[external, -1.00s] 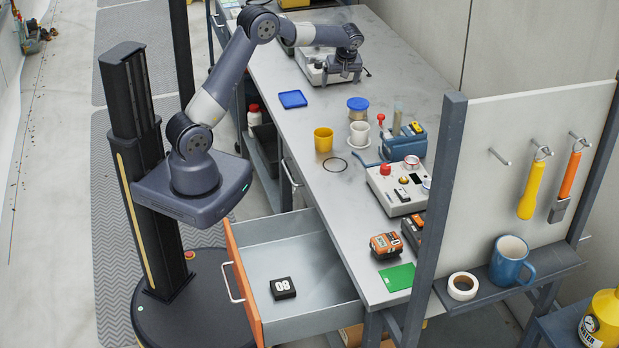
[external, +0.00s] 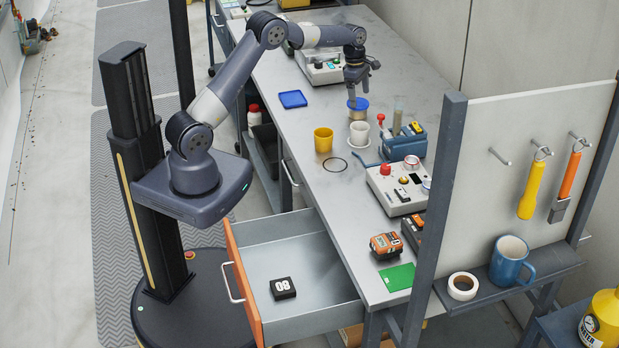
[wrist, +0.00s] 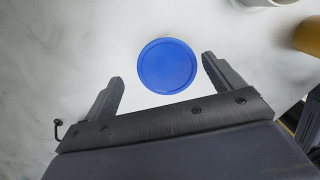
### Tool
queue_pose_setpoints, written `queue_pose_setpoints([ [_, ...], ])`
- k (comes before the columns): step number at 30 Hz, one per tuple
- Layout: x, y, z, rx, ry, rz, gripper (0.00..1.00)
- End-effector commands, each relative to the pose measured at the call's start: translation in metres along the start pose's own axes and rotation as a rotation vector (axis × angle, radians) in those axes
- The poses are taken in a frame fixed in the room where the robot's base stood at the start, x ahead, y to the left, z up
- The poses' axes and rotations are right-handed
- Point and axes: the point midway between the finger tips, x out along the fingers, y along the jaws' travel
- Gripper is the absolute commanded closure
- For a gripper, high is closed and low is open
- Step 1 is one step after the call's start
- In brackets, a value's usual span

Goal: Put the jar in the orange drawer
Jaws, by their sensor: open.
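The jar (external: 358,113) stands upright on the metal bench behind the white cup, with a blue lid and a beige body. In the wrist view its round blue lid (wrist: 167,66) shows from above, just ahead of and between my fingertips. My gripper (external: 354,98) is open and points down right above the jar; its two fingers also show in the wrist view (wrist: 163,72), one on each side of the lid. Whether they touch the jar I cannot tell. The orange drawer (external: 243,285) is pulled open at the bench's near end, with a black block marked 80 (external: 283,288) inside.
A white cup (external: 357,135) on a saucer and a yellow cup (external: 323,140) stand close to the jar. A blue tool caddy (external: 404,146), a control box (external: 397,190) and orange-black devices (external: 385,245) line the bench's right. A flat blue square (external: 292,99) lies left. The drawer has free floor.

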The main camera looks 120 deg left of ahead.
Motion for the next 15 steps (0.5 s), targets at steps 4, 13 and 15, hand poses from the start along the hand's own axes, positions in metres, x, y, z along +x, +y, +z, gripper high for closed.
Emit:
queue_pose_setpoints([
  [4,0.02,-0.006,-0.006,0.0,0.003,-0.005,0.12],
  [13,0.049,-0.007,-0.008,0.001,0.001,-0.002,0.12],
  [15,0.049,-0.007,-0.008,0.001,0.001,-0.001,0.12],
])
